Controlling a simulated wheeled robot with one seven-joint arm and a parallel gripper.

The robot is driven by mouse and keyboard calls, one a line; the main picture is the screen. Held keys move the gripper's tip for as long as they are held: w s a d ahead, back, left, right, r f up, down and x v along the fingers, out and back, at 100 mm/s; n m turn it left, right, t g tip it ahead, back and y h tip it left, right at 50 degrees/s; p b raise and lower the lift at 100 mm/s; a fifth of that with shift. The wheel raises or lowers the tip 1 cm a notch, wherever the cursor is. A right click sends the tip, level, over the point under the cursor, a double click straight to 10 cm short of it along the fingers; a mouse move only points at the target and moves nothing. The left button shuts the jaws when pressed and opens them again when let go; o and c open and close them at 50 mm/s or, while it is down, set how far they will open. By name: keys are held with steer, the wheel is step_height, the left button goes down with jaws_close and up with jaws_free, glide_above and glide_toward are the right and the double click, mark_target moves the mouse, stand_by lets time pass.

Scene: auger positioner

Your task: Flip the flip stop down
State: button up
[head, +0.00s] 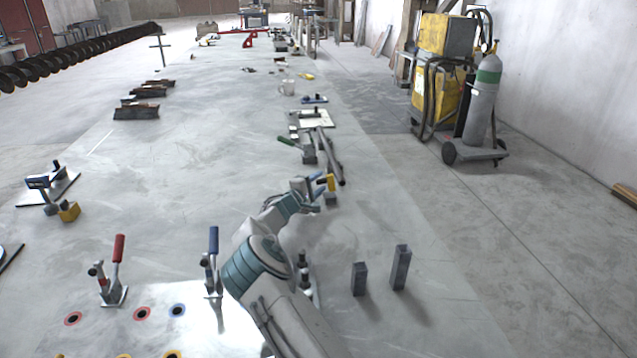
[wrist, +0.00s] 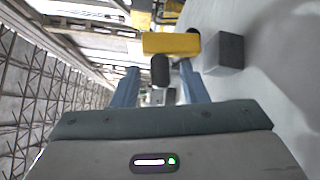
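The flip stop appears to be the yellow piece (head: 331,182) standing upright at the table's right side, just beyond my gripper (head: 318,187), with a small grey block (head: 330,199) at its foot. In the wrist view the yellow piece (wrist: 171,43) lies across the picture just past my blue fingertips (wrist: 160,66). The grey block (wrist: 225,53) is right of it. A dark rounded piece (wrist: 160,71) shows between the fingers, below the yellow piece. My fingers are spread apart. I cannot tell whether either finger touches the yellow piece or the dark one.
Two grey upright blocks (head: 401,268) (head: 359,279) stand right of my arm. Red-handled (head: 118,249) and blue-handled (head: 213,242) clamps stand at the left. The middle of the table is clear.

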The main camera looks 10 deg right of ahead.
steer(key=shift+d, duration=0.1)
jaws_close()
